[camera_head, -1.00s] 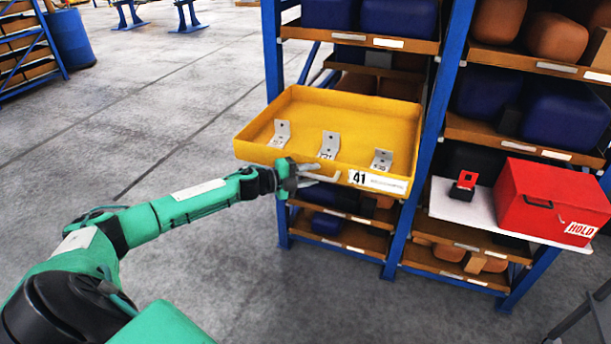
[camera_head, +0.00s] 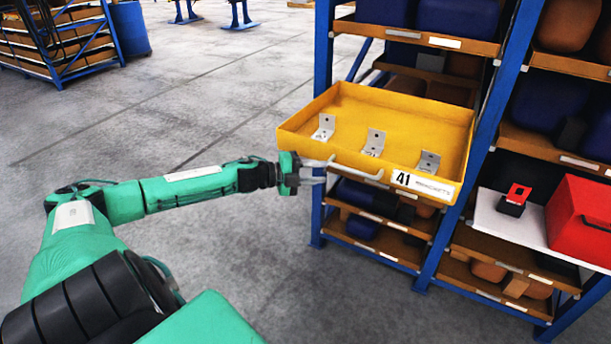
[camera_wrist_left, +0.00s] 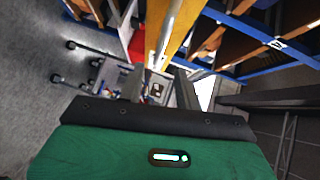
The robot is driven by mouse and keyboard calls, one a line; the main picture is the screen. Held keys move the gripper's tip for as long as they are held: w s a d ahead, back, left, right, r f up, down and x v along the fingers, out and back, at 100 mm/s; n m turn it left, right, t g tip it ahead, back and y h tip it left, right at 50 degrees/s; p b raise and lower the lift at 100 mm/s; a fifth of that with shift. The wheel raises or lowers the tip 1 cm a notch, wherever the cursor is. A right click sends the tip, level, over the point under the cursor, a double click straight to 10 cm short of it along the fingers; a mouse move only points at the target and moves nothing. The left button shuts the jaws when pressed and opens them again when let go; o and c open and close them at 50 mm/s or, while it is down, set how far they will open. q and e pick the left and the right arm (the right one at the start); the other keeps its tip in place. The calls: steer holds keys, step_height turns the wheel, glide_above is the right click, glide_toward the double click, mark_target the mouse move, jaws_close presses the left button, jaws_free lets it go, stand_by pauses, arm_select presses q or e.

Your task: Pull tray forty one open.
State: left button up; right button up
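Yellow tray 41 (camera_head: 300,133) sticks far out of the blue rack, with a "41" label on its front and three grey angle brackets (camera_head: 375,143) inside. A light bar handle (camera_head: 362,174) runs along its front. My left gripper (camera_head: 318,172) is at the left end of this handle, in front of the tray. In the left wrist view its two fingers (camera_wrist_left: 159,86) are spread, with nothing clamped between them. The yellow tray wall (camera_wrist_left: 180,30) and the bar handle run just beyond the fingertips. Contact with the handle is unclear. My right gripper is out of view.
The blue rack (camera_head: 325,60) holds shelves of blue and brown castings around the tray. At right, a white shelf (camera_head: 490,222) carries a red box (camera_head: 580,215) and a small red-and-black object (camera_head: 515,198). Open grey floor (camera_head: 180,110) lies left.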

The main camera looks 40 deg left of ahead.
arm_select(q)
steer(key=shift+v, duration=1.5)
